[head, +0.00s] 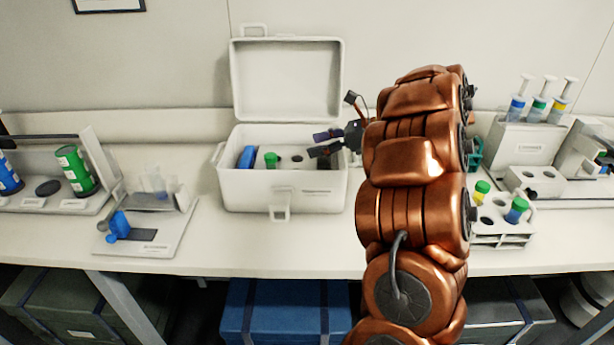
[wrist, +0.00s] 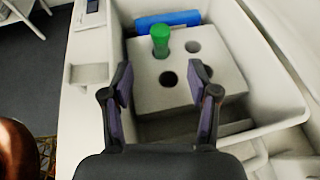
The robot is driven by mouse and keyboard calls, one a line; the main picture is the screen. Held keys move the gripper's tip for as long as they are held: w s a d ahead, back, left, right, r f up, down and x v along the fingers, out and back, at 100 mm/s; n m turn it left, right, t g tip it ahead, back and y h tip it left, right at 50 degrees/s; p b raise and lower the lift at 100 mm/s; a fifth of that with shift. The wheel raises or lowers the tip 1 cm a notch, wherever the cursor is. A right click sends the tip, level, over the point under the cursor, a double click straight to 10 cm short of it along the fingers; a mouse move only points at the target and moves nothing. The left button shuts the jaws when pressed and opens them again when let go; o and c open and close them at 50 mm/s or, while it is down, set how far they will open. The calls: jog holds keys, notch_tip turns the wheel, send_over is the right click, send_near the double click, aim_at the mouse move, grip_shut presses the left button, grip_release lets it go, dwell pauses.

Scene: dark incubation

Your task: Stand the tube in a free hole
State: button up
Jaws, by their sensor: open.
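A green-capped tube (wrist: 161,38) stands upright in a hole of a white block (wrist: 150,72) inside the open white box. In the head view the green cap (head: 270,159) shows low in the box. My gripper (wrist: 161,70) is open and empty, its two purple-padded fingers apart over the near side of the block. In the head view my gripper (head: 322,143) reaches into the box from the right. The block has several empty holes.
The box (head: 275,197) has its lid raised (head: 287,80), and a blue item (wrist: 168,21) lies behind the block. A small device (head: 150,230) and bottles (head: 76,170) are at left. My arm hides some bench.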

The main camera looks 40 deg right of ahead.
jog(key=w+d+r+m+t+h, duration=0.2)
jog(key=w+r+m+h, duration=0.3)
jog(key=r+m+h, duration=0.45)
jog(key=w+d+r+m+t+h, duration=0.15)
jog(key=w+r+m+h, duration=0.4)
jog(key=m, duration=0.65)
jog(key=s+a+f+m+g, duration=0.9)
jog(key=s+a+f+m, duration=0.45)
jog(key=s+m, duration=0.35)
jog(key=s+a+f+m+g+y, duration=0.2)
jog(key=s+a+f, duration=0.3)
jog(key=s+a, duration=0.5)
jog(key=s+a+f+m+g+y, duration=0.3)
jog(key=s+a+f+g+y, duration=0.1)
jog(key=s+a, duration=0.6)
jog(key=shift+s+a+f+g+y, duration=0.35)
jog(key=shift+s+f+g, duration=0.2)
jog(key=shift+s, duration=0.7)
